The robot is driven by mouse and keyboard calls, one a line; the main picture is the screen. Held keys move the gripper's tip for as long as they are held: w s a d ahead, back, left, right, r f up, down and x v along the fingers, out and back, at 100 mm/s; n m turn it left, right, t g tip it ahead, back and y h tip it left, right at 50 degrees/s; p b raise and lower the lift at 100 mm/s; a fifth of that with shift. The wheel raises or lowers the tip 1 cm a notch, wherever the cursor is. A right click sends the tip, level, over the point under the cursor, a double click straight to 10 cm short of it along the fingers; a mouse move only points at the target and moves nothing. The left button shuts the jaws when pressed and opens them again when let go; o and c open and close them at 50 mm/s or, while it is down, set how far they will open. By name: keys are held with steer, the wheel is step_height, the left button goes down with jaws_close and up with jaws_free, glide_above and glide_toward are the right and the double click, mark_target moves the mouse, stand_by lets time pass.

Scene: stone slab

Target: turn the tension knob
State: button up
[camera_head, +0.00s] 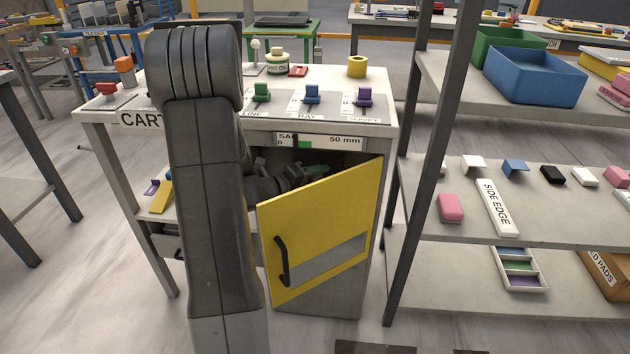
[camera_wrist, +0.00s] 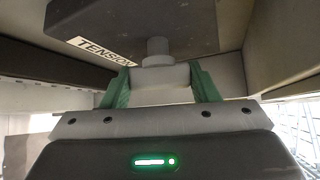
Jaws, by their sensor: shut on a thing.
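The tension knob (camera_wrist: 158,50) is a pale grey knob with a round stem, under a dark housing (camera_wrist: 185,22) with a white "TENSION" label (camera_wrist: 100,51). In the wrist view the green fingers of my gripper (camera_wrist: 163,78) stand on either side of the knob's wide part and are shut on it. In the head view my gripper (camera_head: 314,170) reaches into the cabinet behind the open yellow door (camera_head: 325,215). The knob is hidden in that view by the cabinet and my arm.
The yellow door with its dark handle (camera_head: 282,262) stands open close to my arm. Cabinet walls (camera_wrist: 285,45) enclose my gripper. Green, blue and purple clamps (camera_head: 312,94) stand on the bench top. A shelf rack (camera_head: 520,190) is at right.

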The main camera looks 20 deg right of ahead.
steer(key=n+h+b, duration=0.1)
steer(key=b, duration=0.1)
steer(key=f+n+h+b, duration=0.1)
steer(key=h+b, duration=0.1)
steer(key=b, duration=0.1)
steer(key=shift+b, duration=0.3)
steer(key=n+h+b, duration=0.1)
steer(key=n+b, duration=0.1)
steer(key=b, duration=0.1)
steer(key=shift+n+t+h+b, duration=0.4)
steer(key=shift+r+n+t+h+b, duration=0.2)
steer(key=shift+n+t+h+b, duration=0.3)
steer(key=shift+n+b, duration=0.35)
steer(key=shift+r, duration=0.1)
steer(key=o, duration=1)
steer(key=shift+a, duration=0.1)
steer(key=p+v, duration=0.1)
steer(key=v, duration=1.2)
steer(key=shift+s+a+p, duration=0.15)
steer(key=shift+a+p, duration=0.15)
